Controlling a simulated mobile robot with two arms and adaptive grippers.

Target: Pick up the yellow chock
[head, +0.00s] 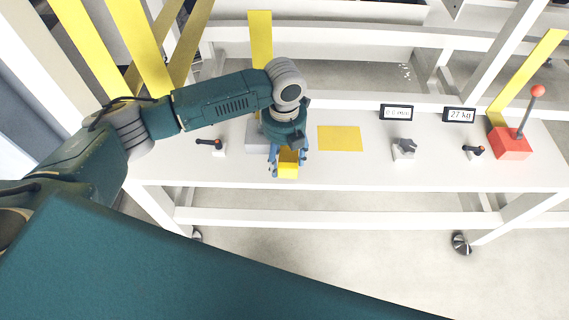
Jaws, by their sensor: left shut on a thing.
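The yellow chock (288,170) is a small yellow block near the front edge of the white bench, left of the middle. My left gripper (288,164) reaches down over it from above, with its blue fingers on either side, shut on it. The upper part of the chock is partly hidden by the gripper. I cannot tell whether the chock touches the bench or is slightly above it. My right gripper is not in view.
A flat yellow patch (340,138) lies right of the gripper on the bench (365,172). A grey block (256,136) is partly hidden behind the gripper.

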